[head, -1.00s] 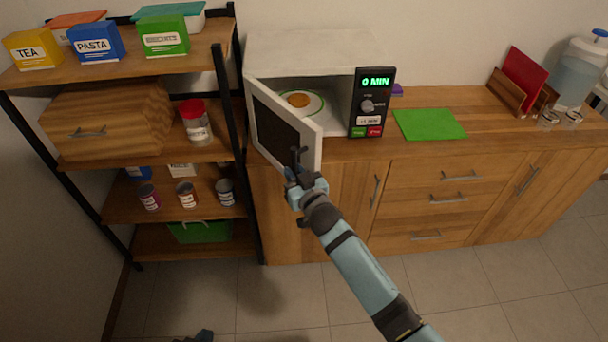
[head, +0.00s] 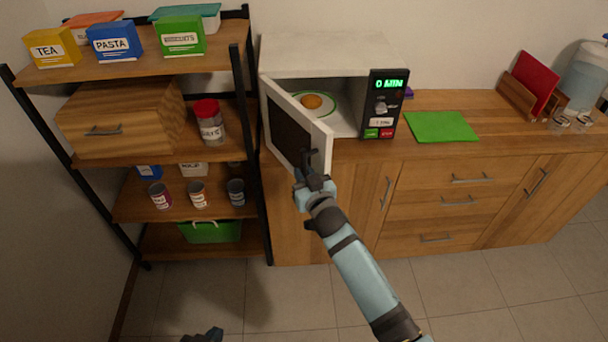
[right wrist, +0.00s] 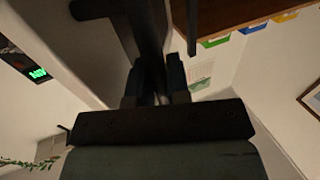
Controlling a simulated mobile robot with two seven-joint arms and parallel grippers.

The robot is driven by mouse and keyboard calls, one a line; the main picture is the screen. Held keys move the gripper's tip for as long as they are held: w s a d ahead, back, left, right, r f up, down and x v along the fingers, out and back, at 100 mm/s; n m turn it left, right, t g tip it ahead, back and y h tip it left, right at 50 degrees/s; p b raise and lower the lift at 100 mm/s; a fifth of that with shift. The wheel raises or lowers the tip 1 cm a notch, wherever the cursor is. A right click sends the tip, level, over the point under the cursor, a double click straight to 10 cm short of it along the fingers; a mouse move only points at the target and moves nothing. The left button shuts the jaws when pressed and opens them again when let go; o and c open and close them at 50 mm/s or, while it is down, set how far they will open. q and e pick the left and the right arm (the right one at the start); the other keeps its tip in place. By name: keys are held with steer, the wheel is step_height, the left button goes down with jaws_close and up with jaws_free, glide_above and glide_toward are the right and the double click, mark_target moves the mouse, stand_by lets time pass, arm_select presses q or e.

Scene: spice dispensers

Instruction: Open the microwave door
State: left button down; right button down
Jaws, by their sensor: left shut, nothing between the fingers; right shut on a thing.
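The white microwave (head: 320,52) stands on the wooden counter, with its control panel (head: 384,104) reading 0 MIN. Its door (head: 297,128) is swung open toward me, hinged at the left. A plate with an orange and white item (head: 314,103) shows inside the cavity. My right gripper (head: 309,168) is at the free edge of the door, shut on the door's dark handle, which the fingers partly hide. In the right wrist view the fingers (right wrist: 157,82) close around the dark handle bar. My left gripper (head: 204,335) shows only in part at the bottom edge, shut and empty, far from the microwave.
A shelf rack (head: 240,120) with boxes, jars and cans stands close to the left of the open door. A green mat (head: 441,126) lies on the counter right of the microwave. The floor (head: 480,290) in front is clear.

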steer(key=c, duration=1.1)
jaws_free()
steer(key=shift+s+d, duration=0.15)
steer(key=shift+s, duration=0.2)
steer(key=v, duration=1.3)
steer(key=shift+b, duration=0.35)
